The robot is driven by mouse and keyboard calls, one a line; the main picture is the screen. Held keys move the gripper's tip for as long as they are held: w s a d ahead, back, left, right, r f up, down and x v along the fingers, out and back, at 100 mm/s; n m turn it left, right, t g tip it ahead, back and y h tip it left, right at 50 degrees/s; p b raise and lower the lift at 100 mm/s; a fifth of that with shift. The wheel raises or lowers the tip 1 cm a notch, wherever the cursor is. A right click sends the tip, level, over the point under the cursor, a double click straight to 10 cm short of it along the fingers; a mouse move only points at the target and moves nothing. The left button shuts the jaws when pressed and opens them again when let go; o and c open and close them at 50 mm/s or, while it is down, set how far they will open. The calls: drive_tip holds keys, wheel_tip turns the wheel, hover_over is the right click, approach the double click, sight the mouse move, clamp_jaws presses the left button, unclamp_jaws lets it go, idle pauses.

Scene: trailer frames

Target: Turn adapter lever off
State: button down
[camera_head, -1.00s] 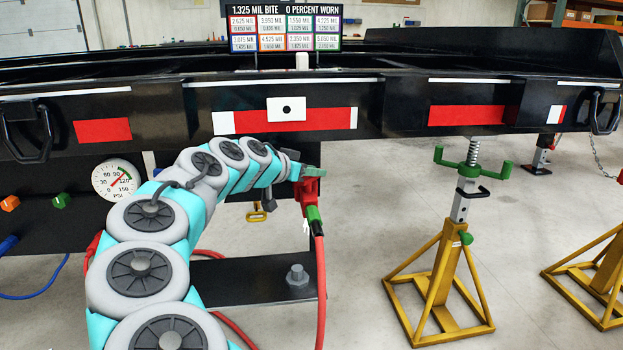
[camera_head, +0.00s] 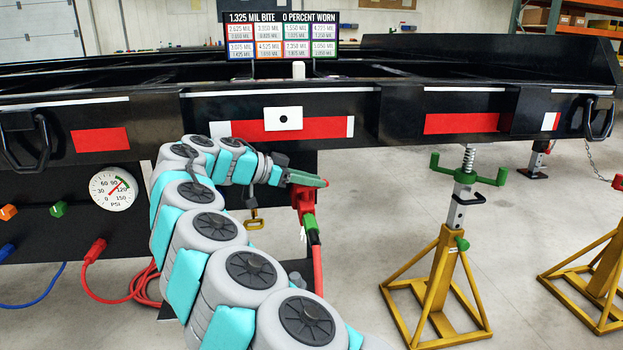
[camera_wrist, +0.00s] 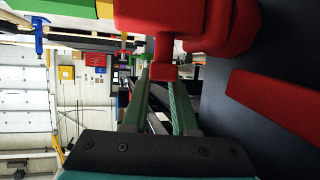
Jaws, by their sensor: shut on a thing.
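The red adapter (camera_head: 306,203) sits below the trailer's rear beam, with a green collar and a red hose hanging beneath it. My gripper (camera_head: 312,180) reaches it from the left in the head view, its green fingers at the adapter's top. In the wrist view the red adapter body (camera_wrist: 145,18) is at the top. A small red lever tab (camera_wrist: 164,70) sticks out from it between the tips of my gripper (camera_wrist: 162,85), which is shut on it. The adapter's far side is hidden.
The black trailer beam (camera_head: 395,107) runs just above my arm. A yellow jack stand (camera_head: 437,285) stands to the right. A pressure gauge (camera_head: 112,190) and a red hose connector (camera_head: 95,250) are on the left panel. The floor between adapter and stand is clear.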

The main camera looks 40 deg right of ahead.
drive_tip(key=shift+f, duration=0.1)
idle(0.5)
drive_tip(key=c, duration=0.7)
unclamp_jaws()
drive_tip(key=shift+t, duration=0.3)
